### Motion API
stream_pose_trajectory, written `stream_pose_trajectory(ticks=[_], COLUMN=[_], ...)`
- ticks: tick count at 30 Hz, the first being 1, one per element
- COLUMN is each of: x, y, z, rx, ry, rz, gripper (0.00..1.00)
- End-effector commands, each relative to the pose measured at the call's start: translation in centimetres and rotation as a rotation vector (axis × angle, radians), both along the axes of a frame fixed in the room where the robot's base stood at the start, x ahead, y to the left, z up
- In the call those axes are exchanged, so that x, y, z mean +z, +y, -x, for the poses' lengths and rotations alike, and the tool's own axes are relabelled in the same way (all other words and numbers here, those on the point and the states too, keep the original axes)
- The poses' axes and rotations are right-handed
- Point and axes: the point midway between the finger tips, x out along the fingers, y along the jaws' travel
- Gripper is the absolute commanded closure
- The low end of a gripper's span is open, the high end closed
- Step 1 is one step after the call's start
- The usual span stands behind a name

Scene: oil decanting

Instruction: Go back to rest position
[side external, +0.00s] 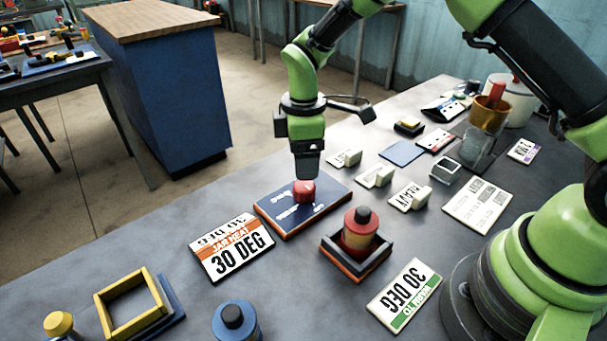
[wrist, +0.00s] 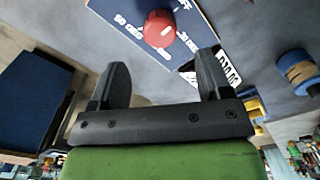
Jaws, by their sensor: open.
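My gripper (side external: 307,170) points down over a red round knob (side external: 304,192) on a dark blue board with white print (side external: 284,209). In the wrist view the fingers of my gripper (wrist: 160,66) are spread, with nothing between them. The red knob (wrist: 160,29) shows beyond the fingertips, on the blue board (wrist: 205,35). In the side view the knob is just under the fingertips; I cannot tell how wide the gap is.
A red bottle with a dark cap (side external: 361,223) stands in a square holder (side external: 330,249) nearby. A "30 DEG" card (side external: 231,248), a yellow frame (side external: 133,303) and a blue bottle (side external: 235,322) are in front. Several cards and pale blocks (side external: 378,176) lie right of my gripper.

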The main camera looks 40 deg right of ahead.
Motion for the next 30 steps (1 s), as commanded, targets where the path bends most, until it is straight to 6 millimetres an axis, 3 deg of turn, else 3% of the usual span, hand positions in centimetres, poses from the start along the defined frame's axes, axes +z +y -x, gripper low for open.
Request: stream_pose_trajectory(ticks=[6,19,22,25,30], x=[2.4,3.5,5.9,9.7,15.9], y=[0.0,-0.1,-0.4,-0.9,-1.9], z=[0.0,0.1,0.6,2.0,6.0], rx=[0.001,-0.021,-0.098,-0.227,-0.494], ry=[-0.001,-0.011,-0.047,-0.104,-0.199], rz=[0.001,-0.005,-0.022,-0.056,-0.141], gripper=[0.29,0.29,0.29,0.29,0.29])
